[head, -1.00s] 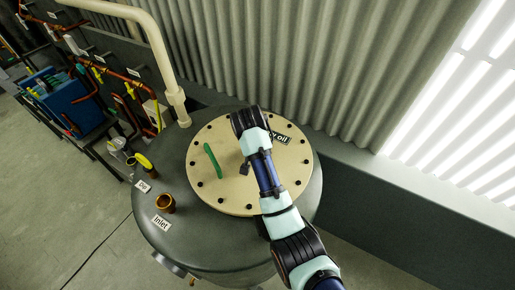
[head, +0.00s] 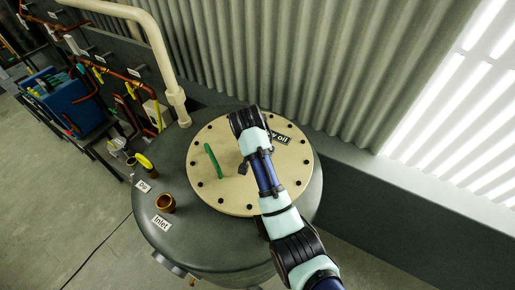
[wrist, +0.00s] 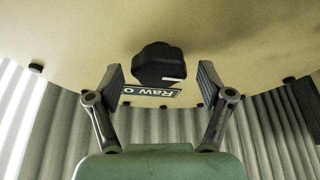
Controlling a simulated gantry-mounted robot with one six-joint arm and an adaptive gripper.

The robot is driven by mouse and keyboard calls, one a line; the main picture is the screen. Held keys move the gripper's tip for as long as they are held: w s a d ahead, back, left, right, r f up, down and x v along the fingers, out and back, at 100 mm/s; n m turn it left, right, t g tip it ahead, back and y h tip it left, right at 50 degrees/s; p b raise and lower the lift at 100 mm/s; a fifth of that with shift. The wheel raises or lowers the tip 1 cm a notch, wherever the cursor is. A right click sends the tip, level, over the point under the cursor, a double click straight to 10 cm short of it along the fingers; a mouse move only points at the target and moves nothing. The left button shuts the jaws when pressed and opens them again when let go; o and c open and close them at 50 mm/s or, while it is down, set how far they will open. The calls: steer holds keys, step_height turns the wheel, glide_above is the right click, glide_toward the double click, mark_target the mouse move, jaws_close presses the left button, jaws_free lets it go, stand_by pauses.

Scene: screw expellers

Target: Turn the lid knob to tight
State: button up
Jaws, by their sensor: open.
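The lid knob (wrist: 158,62) is black and lobed, with a short white mark on it, in the upper middle of the wrist view. It sits on the tank's cream lid (wrist: 230,45). My gripper (wrist: 160,77) is open, with one finger on each side of the knob in that view. Gaps show between the knob and both fingers. How far the fingertips are from the lid is hard to tell. In the head view the cream round lid (head: 235,198) shows, but my arm hides the knob.
A green handle (head: 213,160) stands on the lid left of my arm. Bolts ring the lid edge. A raw oil label (wrist: 150,91) lies beside the knob. A brass inlet (head: 165,204), yellow-handled valve (head: 145,161) and pale pipe (head: 160,50) are to the left.

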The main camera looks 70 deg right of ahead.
steer(key=shift+r, duration=0.1)
steer(key=v, duration=0.7)
steer(key=shift+r, duration=0.15)
steer(key=shift+a, duration=0.15)
steer(key=w+a+n+t, duration=0.1)
steer(key=w+a, duration=0.1)
steer(key=a, duration=0.2)
steer(key=w+a+f+n+t, duration=0.1)
steer(key=w+a+n, duration=0.1)
steer(key=a, duration=0.2)
steer(key=w+a+n+t, duration=0.1)
steer(key=w+a+n, duration=0.1)
steer(key=w+a, duration=0.1)
steer(key=shift+a+f+t+h, duration=0.3)
steer(key=shift+a+t, duration=0.1)
steer(key=shift+a, duration=0.2)
steer(key=s+a+r+n+t+y, duration=0.1)
steer(key=a+r+n+t, duration=0.1)
steer(key=a, duration=0.8)
steer(key=s+a+r+n+t+y, duration=0.1)
steer(key=a+n, duration=0.4)
steer(key=a, duration=0.5)
steer(key=s+a+r+n+t+y, duration=0.1)
steer(key=a+r+n+t+y, duration=0.2)
steer(key=a, duration=0.7)
steer(key=shift+a+n+t, duration=0.25)
steer(key=shift+n+t, duration=0.45)
steer(key=shift+t, duration=0.5)
steer(key=shift+s+r, duration=0.1)
